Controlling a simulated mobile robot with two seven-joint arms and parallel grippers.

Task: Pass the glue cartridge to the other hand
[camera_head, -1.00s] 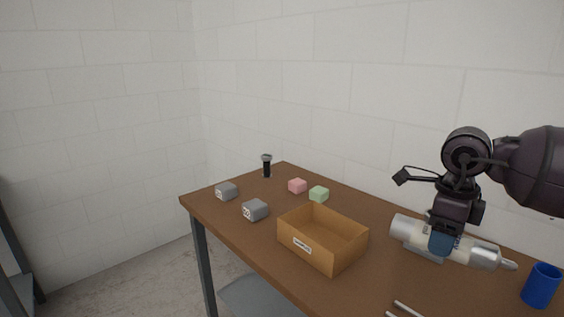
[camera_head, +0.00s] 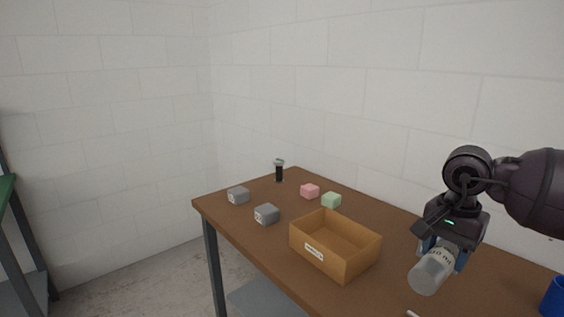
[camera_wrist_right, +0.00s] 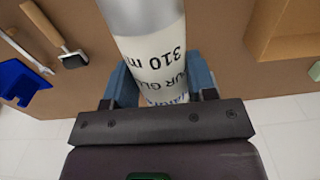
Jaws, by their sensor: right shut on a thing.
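The glue cartridge (camera_head: 432,272) is a silver and white cylinder with dark print. My right gripper (camera_head: 443,252) is shut on it and holds it tilted over the right part of the table, one end toward the camera. In the right wrist view the cartridge (camera_wrist_right: 152,50) runs between the blue fingers of the right gripper (camera_wrist_right: 160,85), with "310" printed on it. Its nozzle is hidden. My left gripper is in neither view.
A cardboard box (camera_head: 336,250) stands on the brown table (camera_head: 290,283) left of the cartridge. Two grey weights (camera_head: 267,214), a pink block (camera_head: 310,191), a green block (camera_head: 331,200) and a dark upright item (camera_head: 279,172) stand farther back. A blue cup (camera_head: 553,298) is at right.

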